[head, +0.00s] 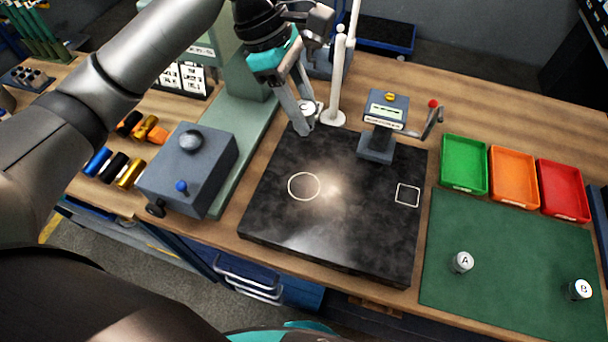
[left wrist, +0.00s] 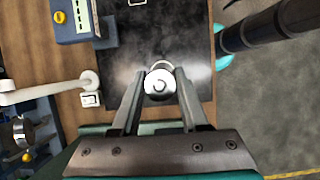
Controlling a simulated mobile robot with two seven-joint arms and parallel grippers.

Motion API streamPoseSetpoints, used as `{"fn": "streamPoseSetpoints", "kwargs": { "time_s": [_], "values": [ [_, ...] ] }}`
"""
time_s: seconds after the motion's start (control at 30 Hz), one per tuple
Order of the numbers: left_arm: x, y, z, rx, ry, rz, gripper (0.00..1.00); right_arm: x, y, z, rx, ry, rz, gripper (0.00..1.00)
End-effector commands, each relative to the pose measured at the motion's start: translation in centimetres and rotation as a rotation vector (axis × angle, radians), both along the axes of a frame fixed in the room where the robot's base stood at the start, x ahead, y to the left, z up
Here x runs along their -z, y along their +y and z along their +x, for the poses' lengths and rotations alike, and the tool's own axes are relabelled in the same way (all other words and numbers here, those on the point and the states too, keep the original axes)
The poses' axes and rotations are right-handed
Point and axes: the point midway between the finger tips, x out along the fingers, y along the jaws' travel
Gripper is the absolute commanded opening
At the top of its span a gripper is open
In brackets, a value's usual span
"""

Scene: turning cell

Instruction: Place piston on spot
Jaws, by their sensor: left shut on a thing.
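My left gripper (head: 304,122) is shut on a small silver piston (head: 308,106) marked C, near the back left edge of the black slab (head: 340,238). In the left wrist view the piston (left wrist: 160,88) sits between the two fingers, its marked top towards the camera. A white circle outline (head: 304,186) is on the left part of the slab, in front of the held piston. A smaller white square outline (head: 407,195) is on the slab's right side. Two similar pistons, A (head: 462,262) and B (head: 579,290), stand on the green mat. I cannot make out my right gripper.
A white post stand (head: 333,116) is close beside the gripper. A grey device with a red-knobbed lever (head: 376,146) stands at the slab's back edge. A grey box (head: 188,170) is to the left. Green (head: 464,188), orange (head: 515,202) and red (head: 565,216) trays line the right. The slab's middle is clear.

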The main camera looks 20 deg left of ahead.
Motion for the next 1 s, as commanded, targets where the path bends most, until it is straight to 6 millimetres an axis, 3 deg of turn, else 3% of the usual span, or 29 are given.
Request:
{"fn": "streamPoseSetpoints", "kwargs": {
  "time_s": [0.17, 0.6, 1.0],
  "values": [
    [2.4, 0.0, 0.0, -0.026, 0.007, 0.0, 0.0, 0.3, 0.0, -0.1, 0.0, 0.001, 0.0, 0.5],
    [13.6, 0.0, 0.0, -0.021, 0.004, 0.001, 0.0, 2.0, 0.0, -0.1, 0.0, 0.001, 0.0, 0.5],
    [17.6, 0.0, 0.0, -0.02, 0.003, 0.001, 0.0, 2.6, 0.0, -0.1, 0.001, 0.0, 0.0, 0.5]
  ]
}}
